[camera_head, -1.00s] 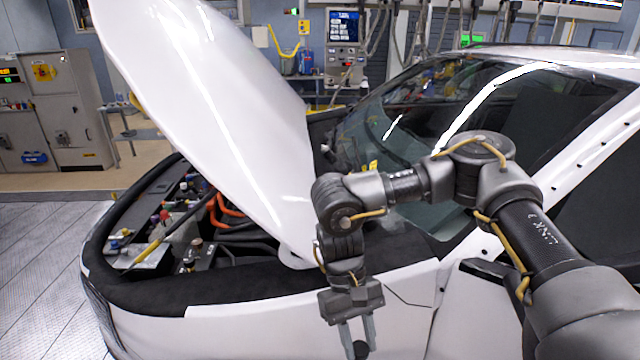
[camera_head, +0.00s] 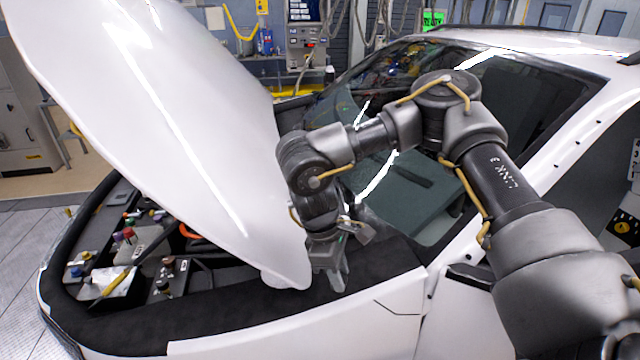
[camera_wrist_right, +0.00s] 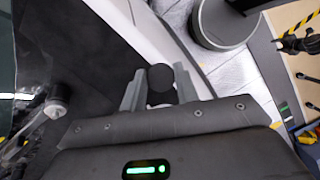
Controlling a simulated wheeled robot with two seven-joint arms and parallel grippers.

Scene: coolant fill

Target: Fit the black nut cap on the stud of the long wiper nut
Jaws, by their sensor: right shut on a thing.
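My right gripper (camera_head: 335,280) is low over the dark strip between the raised hood and the windshield. In the right wrist view its two fingers (camera_wrist_right: 158,90) are shut on the round black nut cap (camera_wrist_right: 160,77), which shows between the fingertips. The cap cannot be made out in the head view. A small grey round fitting (camera_wrist_right: 56,108), perhaps the wiper nut, stands at the left of the wrist view, apart from the cap. I cannot make out its stud clearly. My left gripper is not in view.
The raised white hood (camera_head: 150,110) stands close to the left of my right gripper. The windshield (camera_head: 400,130) is behind it and the white fender (camera_head: 300,330) in front. The open engine bay (camera_head: 140,240) is at left.

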